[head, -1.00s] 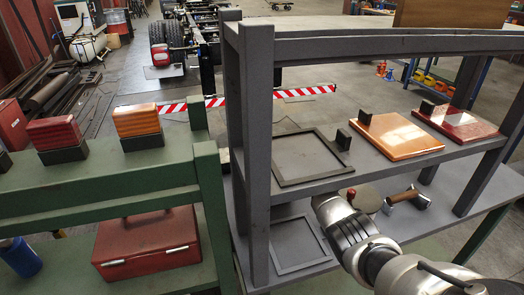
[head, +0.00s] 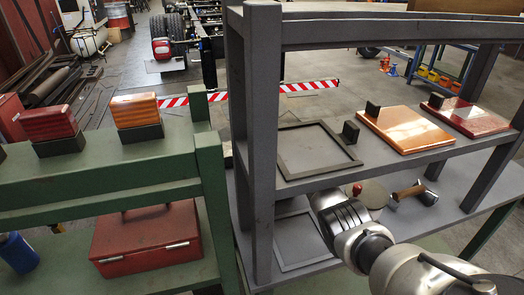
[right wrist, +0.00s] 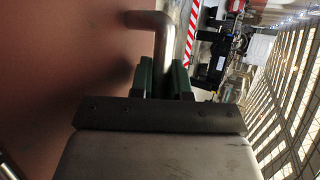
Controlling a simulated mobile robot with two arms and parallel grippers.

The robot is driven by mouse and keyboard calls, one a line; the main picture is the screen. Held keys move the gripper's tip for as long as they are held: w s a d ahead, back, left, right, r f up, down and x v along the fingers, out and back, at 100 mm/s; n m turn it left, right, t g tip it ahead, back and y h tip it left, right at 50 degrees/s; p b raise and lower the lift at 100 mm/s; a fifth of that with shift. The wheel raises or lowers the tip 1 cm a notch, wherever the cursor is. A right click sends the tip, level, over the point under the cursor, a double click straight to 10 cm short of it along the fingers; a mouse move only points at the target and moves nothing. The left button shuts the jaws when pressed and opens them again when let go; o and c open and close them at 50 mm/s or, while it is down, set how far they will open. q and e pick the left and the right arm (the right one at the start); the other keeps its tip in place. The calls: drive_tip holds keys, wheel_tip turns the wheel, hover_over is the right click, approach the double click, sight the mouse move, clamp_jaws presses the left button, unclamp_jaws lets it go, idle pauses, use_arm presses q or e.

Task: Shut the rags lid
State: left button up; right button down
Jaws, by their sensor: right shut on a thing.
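In the right wrist view, my right gripper (right wrist: 163,80) has its green fingers closed around a bent metal bar handle (right wrist: 155,22). The handle meets a large reddish-brown surface (right wrist: 65,55) that fills the left of that view. It may be the rags lid; no label shows, and I cannot tell how far it stands open. In the head view, my right arm (head: 350,232) enters from the lower right, and its gripper is hidden from sight there. My left gripper is in neither view.
A grey rack (head: 262,150) holds an empty dark frame (head: 287,172), an orange panel (head: 408,128) and a red panel (head: 470,117). A hammer (head: 415,193) lies on its lower shelf. A green rack (head: 208,160) stands left, with a red toolbox (head: 145,243) below.

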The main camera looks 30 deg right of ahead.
drive_tip(key=shift+s+f, duration=0.1)
drive_tip(key=shift+f, duration=0.15)
drive_tip(key=c, duration=1.1)
unclamp_jaws()
drive_tip(key=shift+s+a, duration=0.1)
drive_tip(key=shift+s+r+p, duration=0.25)
drive_tip(key=shift+s+p, duration=0.05)
drive_tip(key=shift+s, duration=0.1)
drive_tip(key=v, duration=0.5)
drive_tip(key=shift+d+r+p, duration=0.3)
drive_tip(key=shift+s+r, duration=0.45)
drive_tip(key=shift+s, duration=0.05)
drive_tip(key=shift+d, duration=0.1)
